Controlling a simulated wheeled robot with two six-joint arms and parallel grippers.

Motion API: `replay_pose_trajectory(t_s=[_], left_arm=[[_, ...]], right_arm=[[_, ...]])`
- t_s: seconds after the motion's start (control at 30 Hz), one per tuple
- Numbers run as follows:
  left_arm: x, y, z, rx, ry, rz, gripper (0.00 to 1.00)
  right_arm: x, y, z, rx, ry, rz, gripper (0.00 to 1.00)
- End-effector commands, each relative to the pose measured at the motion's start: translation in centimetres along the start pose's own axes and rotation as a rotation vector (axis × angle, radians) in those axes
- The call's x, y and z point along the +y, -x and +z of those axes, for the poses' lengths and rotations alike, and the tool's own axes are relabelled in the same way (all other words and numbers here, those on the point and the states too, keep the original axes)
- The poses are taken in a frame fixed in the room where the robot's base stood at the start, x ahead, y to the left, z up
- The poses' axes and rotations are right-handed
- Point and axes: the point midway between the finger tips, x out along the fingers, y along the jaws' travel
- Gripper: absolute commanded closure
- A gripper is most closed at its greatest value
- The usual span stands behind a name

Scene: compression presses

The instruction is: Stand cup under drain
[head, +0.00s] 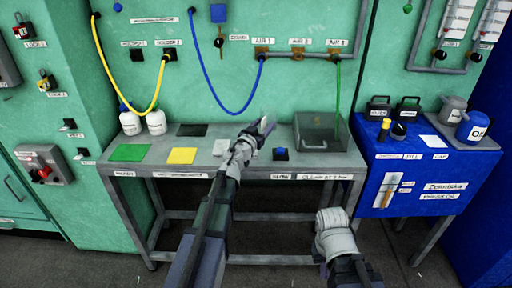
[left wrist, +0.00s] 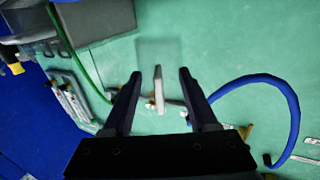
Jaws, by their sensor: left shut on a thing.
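My left gripper (head: 266,124) is raised over the back of the grey bench, in front of the green wall. In the left wrist view its two dark fingers (left wrist: 160,74) stand apart with a faint see-through shape between their tips. This looks like a clear cup (left wrist: 162,50), and the fingers are shut on it. In the head view the cup is too faint to make out. A black valve (head: 219,42) hangs on the wall under a blue part, with a small label beside it that may read drain. My right arm shows at the bottom, but its gripper cannot be made out.
A grey basin (head: 335,147) stands on the bench (head: 200,170) at right. Green (head: 130,152) and yellow (head: 182,155) mats lie at left, near two white bottles (head: 156,122). A blue hose (head: 218,98) loops down the wall. A blue cabinet (head: 425,172) stands to the right.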

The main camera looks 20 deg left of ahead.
Motion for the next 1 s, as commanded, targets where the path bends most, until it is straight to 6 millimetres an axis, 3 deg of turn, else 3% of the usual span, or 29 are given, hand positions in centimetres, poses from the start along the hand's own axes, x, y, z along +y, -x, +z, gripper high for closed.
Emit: replay_pose_trajectory(t_s=[0.03,0.2,0.47,0.8,1.0], left_arm=[[0.0,0.0,1.6,0.000,0.000,0.000,1.00],[0.0,0.0,4.0,0.000,0.000,0.000,1.00],[0.0,0.0,4.3,0.000,0.000,0.000,1.00],[0.0,0.0,7.9,0.000,0.000,0.000,1.00],[0.0,0.0,7.8,0.000,0.000,0.000,1.00]], right_arm=[[-0.2,-1.6,-0.1,0.000,0.000,0.000,1.00],[-0.4,-4.0,-0.2,0.000,0.000,0.000,1.00],[-0.4,-4.3,-0.2,0.000,0.000,0.000,1.00],[-0.8,-7.9,-0.5,0.000,0.000,0.000,1.00],[-0.7,-7.8,-0.5,0.000,0.000,0.000,1.00]])
